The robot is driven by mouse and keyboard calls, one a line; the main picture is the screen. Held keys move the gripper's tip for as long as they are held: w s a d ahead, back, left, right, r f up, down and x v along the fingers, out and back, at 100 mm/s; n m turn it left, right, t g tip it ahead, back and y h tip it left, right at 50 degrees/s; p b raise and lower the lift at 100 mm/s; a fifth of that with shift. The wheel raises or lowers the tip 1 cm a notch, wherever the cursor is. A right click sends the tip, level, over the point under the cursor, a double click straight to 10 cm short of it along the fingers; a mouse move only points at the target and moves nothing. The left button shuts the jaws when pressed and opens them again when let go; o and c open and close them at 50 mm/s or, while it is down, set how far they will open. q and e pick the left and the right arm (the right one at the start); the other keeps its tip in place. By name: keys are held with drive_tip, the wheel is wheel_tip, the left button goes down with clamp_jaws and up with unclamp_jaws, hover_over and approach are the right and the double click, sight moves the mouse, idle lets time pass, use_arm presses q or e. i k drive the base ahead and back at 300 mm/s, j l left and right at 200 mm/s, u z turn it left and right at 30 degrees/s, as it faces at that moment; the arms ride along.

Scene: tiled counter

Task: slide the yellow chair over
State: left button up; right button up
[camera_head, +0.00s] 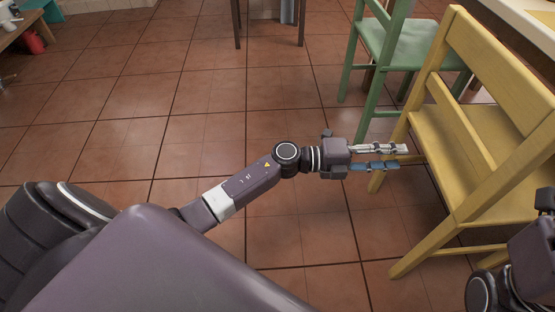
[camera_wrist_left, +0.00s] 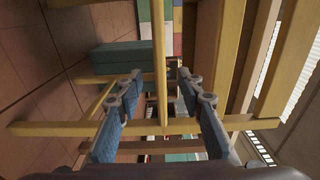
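The yellow chair (camera_head: 455,135) stands upright on the floor at the right in the head view. Its slatted back faces right of centre, and the right edge of the picture cuts it off. My left gripper (camera_head: 401,157) reaches in from the left beside the chair's seat edge and legs. In the left wrist view its fingers (camera_wrist_left: 160,75) are spread apart, with a yellow bar of the chair (camera_wrist_left: 160,45) showing between them; I cannot tell whether they touch it. Part of my right arm shows at the lower right, but its fingers cannot be made out.
A green chair (camera_head: 395,45) stands just behind the yellow one. A pale counter (camera_head: 530,22) is at the top right. Dark table legs (camera_head: 237,25) stand at the back. A red object (camera_head: 33,41) is at the far left. The tiled floor (camera_head: 150,110) at centre-left is clear.

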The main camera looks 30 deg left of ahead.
sight(488, 164)
drive_tip(key=k+j, duration=0.15)
drive_tip(key=k, duration=0.35)
drive_tip(key=k+j, duration=0.1)
drive_tip(key=k, duration=0.4)
